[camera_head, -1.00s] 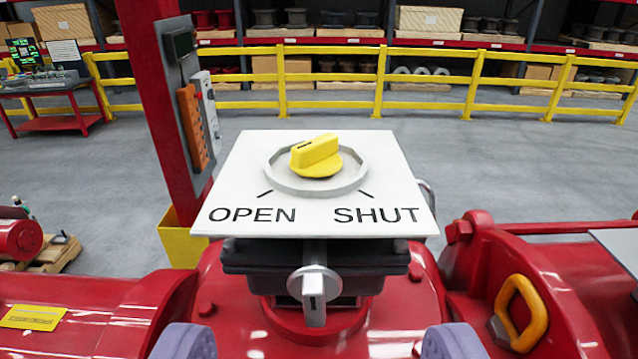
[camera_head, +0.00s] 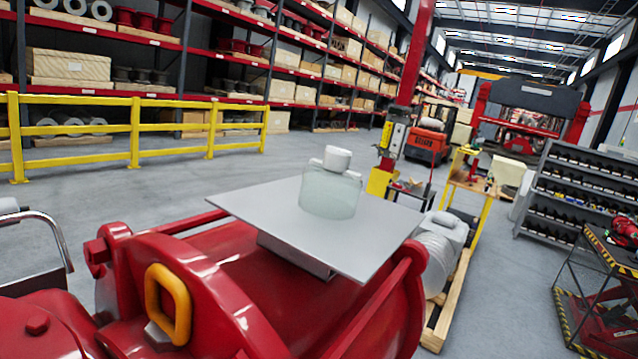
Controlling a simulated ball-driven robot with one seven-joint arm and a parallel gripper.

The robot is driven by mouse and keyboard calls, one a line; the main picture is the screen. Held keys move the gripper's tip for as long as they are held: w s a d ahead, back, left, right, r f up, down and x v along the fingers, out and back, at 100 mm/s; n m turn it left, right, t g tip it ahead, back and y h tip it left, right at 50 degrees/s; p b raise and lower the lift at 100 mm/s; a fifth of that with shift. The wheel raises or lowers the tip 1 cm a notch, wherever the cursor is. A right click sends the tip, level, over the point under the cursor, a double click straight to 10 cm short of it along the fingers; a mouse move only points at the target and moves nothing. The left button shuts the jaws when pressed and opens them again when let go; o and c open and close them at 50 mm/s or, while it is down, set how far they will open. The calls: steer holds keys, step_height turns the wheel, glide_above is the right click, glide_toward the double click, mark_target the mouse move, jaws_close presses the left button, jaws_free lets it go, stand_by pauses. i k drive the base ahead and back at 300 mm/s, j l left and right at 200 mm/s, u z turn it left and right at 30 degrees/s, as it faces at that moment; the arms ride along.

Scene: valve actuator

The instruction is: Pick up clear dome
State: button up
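The clear dome (camera_head: 331,192) is a see-through, slightly greenish cover with a white knob on top. It stands upright on a flat grey plate (camera_head: 262,208) fixed above the red machine body, in the middle of the head view. My gripper is out of the frame, and nothing is seen touching the dome.
The red valve body (camera_head: 235,305) with a yellow-orange ring (camera_head: 168,303) fills the lower left. A yellow rail (camera_head: 135,132) and racks stand behind. A pallet (camera_head: 447,305) with a grey part lies right of the plate. Carts and shelves stand farther right; open floor lies between.

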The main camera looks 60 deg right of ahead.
mark_target(329, 189)
steer(key=l+z, duration=0.2)
steer(key=l, duration=0.5)
steer(key=l+z, duration=0.2)
steer(key=l, duration=0.5)
steer(key=i, duration=0.05)
